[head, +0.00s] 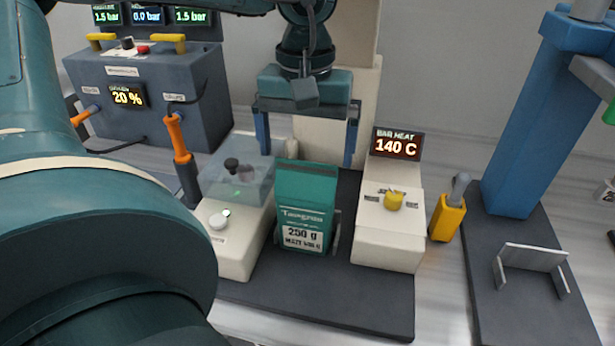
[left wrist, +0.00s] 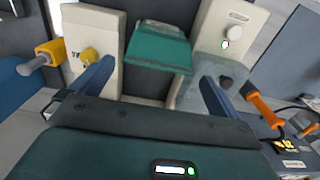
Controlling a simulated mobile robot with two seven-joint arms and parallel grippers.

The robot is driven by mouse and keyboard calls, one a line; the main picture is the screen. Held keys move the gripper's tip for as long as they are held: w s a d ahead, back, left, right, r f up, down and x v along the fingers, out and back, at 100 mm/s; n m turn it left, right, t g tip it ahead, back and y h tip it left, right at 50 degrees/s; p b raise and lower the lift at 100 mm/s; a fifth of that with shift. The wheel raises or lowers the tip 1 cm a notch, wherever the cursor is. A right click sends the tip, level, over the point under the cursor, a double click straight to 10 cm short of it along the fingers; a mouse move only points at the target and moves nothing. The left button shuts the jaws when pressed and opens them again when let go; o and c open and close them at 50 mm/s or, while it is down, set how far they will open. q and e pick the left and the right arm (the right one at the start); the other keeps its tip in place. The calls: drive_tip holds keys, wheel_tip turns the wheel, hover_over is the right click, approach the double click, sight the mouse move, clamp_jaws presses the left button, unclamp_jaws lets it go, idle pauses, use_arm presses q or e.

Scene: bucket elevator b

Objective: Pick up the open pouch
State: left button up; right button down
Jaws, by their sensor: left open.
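The pouch (head: 305,205) is teal with a white 250 g label and stands upright on a dark base between two cream-coloured blocks. Its top also shows in the left wrist view (left wrist: 158,47). My left gripper (head: 307,158) is open and empty, pointing down just above and behind the pouch, with its blue fingers wide apart. In the left wrist view the fingers (left wrist: 157,70) spread to either side of the pouch, and none is seen touching it. Whether the pouch's mouth is open I cannot tell. My right gripper is not in view.
A heater block (head: 391,230) with a 140 C display stands right of the pouch. A cream block with a clear cover (head: 236,180) stands left. An orange-handled tool (head: 177,140), a control box (head: 150,95), a yellow holder (head: 447,218) and a blue column (head: 540,120) stand around.

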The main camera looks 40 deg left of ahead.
sight(307, 176)
use_arm(q)
drive_tip(key=shift+f, duration=3.15)
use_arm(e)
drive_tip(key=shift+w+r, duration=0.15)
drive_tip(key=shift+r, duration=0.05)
use_arm(q)
drive_tip(key=shift+c, duration=0.2)
drive_tip(key=c, duration=0.6)
drive_tip(key=shift+r, duration=0.1)
